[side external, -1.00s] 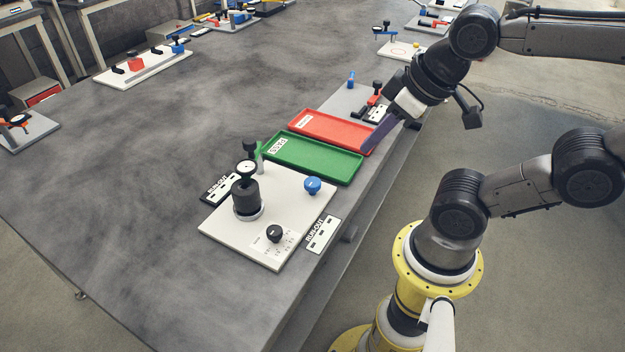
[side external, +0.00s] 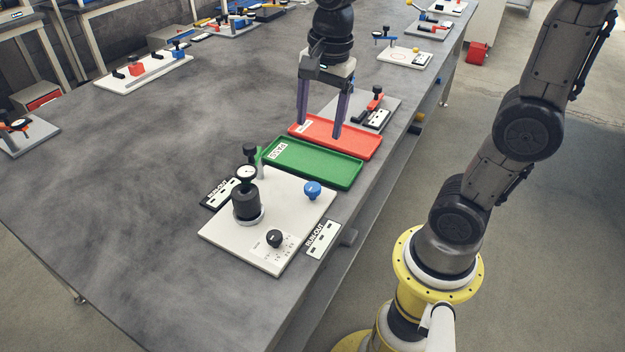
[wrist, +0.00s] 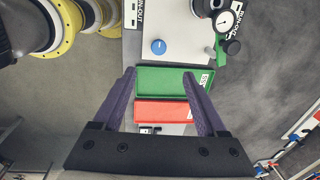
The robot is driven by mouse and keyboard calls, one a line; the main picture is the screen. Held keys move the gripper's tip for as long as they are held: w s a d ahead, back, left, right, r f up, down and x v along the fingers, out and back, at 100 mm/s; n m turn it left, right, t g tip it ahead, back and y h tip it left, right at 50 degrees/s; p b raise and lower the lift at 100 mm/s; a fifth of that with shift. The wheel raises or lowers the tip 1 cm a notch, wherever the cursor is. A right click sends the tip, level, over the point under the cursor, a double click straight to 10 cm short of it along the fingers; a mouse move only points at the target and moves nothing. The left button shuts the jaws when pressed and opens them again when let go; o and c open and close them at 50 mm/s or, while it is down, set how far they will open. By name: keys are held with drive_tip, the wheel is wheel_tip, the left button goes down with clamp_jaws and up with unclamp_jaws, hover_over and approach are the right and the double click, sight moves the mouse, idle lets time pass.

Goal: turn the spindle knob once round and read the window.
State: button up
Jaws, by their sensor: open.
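A white plate (side external: 290,212) on the table carries a black cylinder (side external: 247,204), a round white dial (side external: 246,171), a blue knob (side external: 312,190) and a small black knob (side external: 274,238) beside a printed scale. I cannot tell which knob is the spindle knob, nor whether the dial is the window. The dial's reading is too small to make out. The wrist view also shows the blue knob (wrist: 158,46) and dial (wrist: 228,20); the small black knob is out of that view. My gripper (side external: 318,130) is open and empty, pointing down above the red tray, apart from the plate.
A green tray (side external: 345,178) lies between the white plate and the red tray (side external: 367,146). RUN-OUT cards (side external: 322,240) lie beside the plate. A grey plate with red and black parts (side external: 375,103) stands beyond the red tray.

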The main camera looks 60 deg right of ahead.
wheel_tip(320, 180, down, 2)
drive_tip(key=w+g, duration=0.1)
drive_tip(key=w, duration=0.1)
approach(313, 186)
drive_tip(key=f, duration=0.8)
drive_tip(key=shift+w+f, duration=0.15)
drive_tip(key=shift+w, duration=0.05)
drive_tip(key=shift+c, duration=0.3)
clamp_jaws()
